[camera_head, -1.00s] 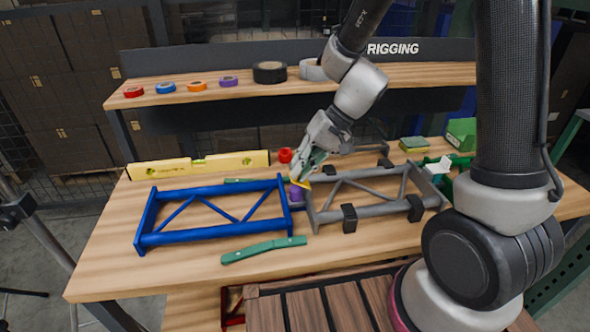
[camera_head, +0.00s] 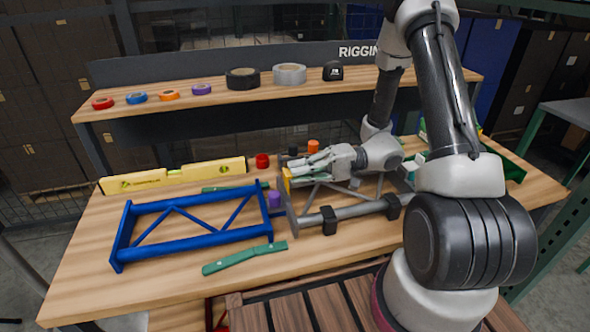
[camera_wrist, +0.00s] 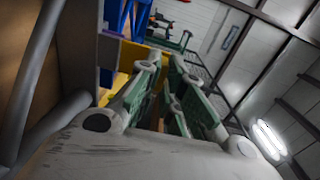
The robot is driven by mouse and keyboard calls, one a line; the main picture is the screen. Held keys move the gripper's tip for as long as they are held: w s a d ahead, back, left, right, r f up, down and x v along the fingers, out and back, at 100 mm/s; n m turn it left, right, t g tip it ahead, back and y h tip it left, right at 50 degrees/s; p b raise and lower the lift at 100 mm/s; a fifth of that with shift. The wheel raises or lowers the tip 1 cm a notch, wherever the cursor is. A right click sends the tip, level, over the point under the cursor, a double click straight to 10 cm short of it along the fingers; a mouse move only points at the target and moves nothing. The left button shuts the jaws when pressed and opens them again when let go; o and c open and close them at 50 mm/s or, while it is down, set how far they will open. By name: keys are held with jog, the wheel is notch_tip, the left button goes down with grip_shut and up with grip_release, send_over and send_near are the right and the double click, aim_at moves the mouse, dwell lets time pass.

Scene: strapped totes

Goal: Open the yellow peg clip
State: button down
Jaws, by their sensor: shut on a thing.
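The yellow peg clip (camera_head: 287,181) is a small yellow piece at the end plate of the grey truss frame (camera_head: 345,212), beside the blue frame (camera_head: 190,231). My gripper (camera_head: 297,171) lies nearly level over the grey frame, pointing left, with its fingertips at the clip. In the wrist view the clip is a yellow shape (camera_wrist: 132,54) just beyond the green-padded fingers (camera_wrist: 170,72), which are shut on it. My fingers hide part of the clip, and its exact state is hard to make out. A purple piece (camera_head: 274,199) sits between the two frames.
A yellow level (camera_head: 172,176) lies behind the blue frame and a green strap tool (camera_head: 244,257) in front. Red (camera_head: 262,160) and orange (camera_head: 313,146) pieces stand behind. Tape rolls (camera_head: 289,74) line the shelf. The front left tabletop is free.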

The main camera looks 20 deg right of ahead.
jog(key=shift+s+d+f+y, duration=0.1)
jog(key=shift+d+f+y, duration=0.35)
jog(key=shift+y, duration=0.65)
